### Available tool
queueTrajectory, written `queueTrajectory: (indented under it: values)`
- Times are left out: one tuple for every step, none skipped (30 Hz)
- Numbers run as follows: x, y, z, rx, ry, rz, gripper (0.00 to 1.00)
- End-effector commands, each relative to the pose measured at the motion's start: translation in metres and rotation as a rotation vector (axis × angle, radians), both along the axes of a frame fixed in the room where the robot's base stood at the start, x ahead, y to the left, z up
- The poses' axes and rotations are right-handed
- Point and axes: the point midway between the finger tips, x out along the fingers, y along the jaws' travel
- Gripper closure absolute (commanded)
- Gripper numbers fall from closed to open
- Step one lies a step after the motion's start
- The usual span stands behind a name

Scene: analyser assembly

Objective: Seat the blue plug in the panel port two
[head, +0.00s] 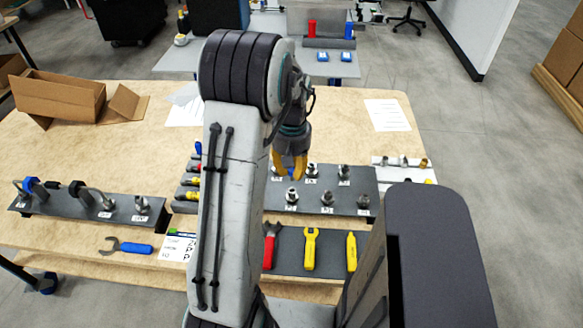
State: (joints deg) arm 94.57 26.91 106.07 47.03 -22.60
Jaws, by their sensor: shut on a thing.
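My gripper (290,168) points down, its yellow fingers close together above the back part of a dark panel (333,181). Several metal fittings stand on this panel, one (292,196) just in front of the fingers. Small white labels sit by them, too small to read. A blue piece (28,184) is on a hose end at the left end of another dark panel (75,206). I cannot tell whether it is the blue plug. My arm hides part of the bench's middle.
A rack with coloured handles (189,181) stands left of my arm. A blue-handled wrench (125,246) lies at the front left. A dark mat (286,252) holds red and yellow tools. An open cardboard box (62,95) is at the back left. The bench's back middle is mostly clear.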

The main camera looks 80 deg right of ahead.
Motion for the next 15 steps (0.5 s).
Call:
queueTrajectory:
  values:
    - [0.0,0.0,-0.005,0.0,0.0,0.0,0.97]
    - [0.0,0.0,-0.007,0.0,0.0,0.0,0.97]
    - [0.0,0.0,-0.01,0.0,0.0,0.0,0.97]
    - [0.0,0.0,-0.012,0.0,0.0,0.0,0.97]
    - [0.0,0.0,-0.013,0.0,0.0,0.0,0.97]
    - [0.0,0.0,-0.016,0.0,0.0,0.0,0.97]
    - [0.0,0.0,-0.018,0.0,0.0,0.0,0.97]
    - [0.0,0.0,-0.019,0.0,0.0,0.0,0.97]
    - [0.0,0.0,-0.022,0.0,0.0,0.0,0.97]
    - [0.0,0.0,-0.024,0.0,0.0,0.0,0.97]
    - [0.0,0.0,-0.026,0.0,0.0,0.0,0.97]
    - [0.0,0.0,-0.028,0.0,0.0,0.0,0.97]
    - [0.0,0.0,-0.029,0.0,0.0,0.0,0.97]
    - [0.0,0.0,-0.031,0.0,0.0,0.0,0.97]
    - [0.0,0.0,-0.032,0.0,0.0,0.0,0.97]
